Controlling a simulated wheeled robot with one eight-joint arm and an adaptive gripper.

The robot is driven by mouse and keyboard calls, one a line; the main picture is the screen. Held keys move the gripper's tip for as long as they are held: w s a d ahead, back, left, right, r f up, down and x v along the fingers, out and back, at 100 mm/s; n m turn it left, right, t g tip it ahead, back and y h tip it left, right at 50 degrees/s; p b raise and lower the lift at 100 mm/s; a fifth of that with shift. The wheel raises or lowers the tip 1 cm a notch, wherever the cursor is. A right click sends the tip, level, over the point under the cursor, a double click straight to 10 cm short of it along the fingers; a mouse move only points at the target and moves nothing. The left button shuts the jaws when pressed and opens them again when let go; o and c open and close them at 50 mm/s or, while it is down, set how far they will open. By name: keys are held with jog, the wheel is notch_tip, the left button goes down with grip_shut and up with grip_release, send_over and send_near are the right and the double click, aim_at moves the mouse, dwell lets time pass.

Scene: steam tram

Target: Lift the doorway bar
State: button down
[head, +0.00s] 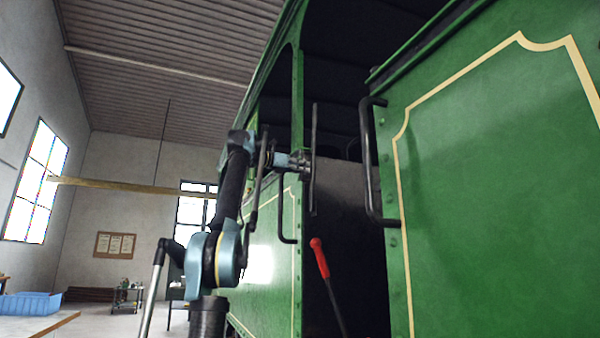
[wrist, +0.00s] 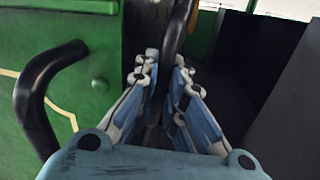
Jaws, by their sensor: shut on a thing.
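The doorway bar (head: 314,125) is a thin dark bar standing nearly upright in the tram's doorway, in the head view. My gripper (head: 305,163) reaches it from the left and is shut on it around its middle. In the wrist view the dark bar (wrist: 178,28) runs up between the two fingers of my gripper (wrist: 163,68). The fingers hide part of the bar there, and its end fittings cannot be made out.
Black handrails flank the doorway on the left (head: 282,225) and right (head: 369,160) green panels. A red-handled lever (head: 320,258) stands low in the doorway. The cab inside is dark. A workbench (head: 35,325) with a blue bin (head: 28,304) is at far left.

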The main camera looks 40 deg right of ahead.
jog(key=c, duration=1.7)
grip_release()
jog(key=shift+w+a, duration=0.1)
jog(key=shift+o, duration=0.2)
jog(key=a, duration=1.2)
jog(key=shift+w+f, duration=0.2)
jog(key=shift+w, duration=0.1)
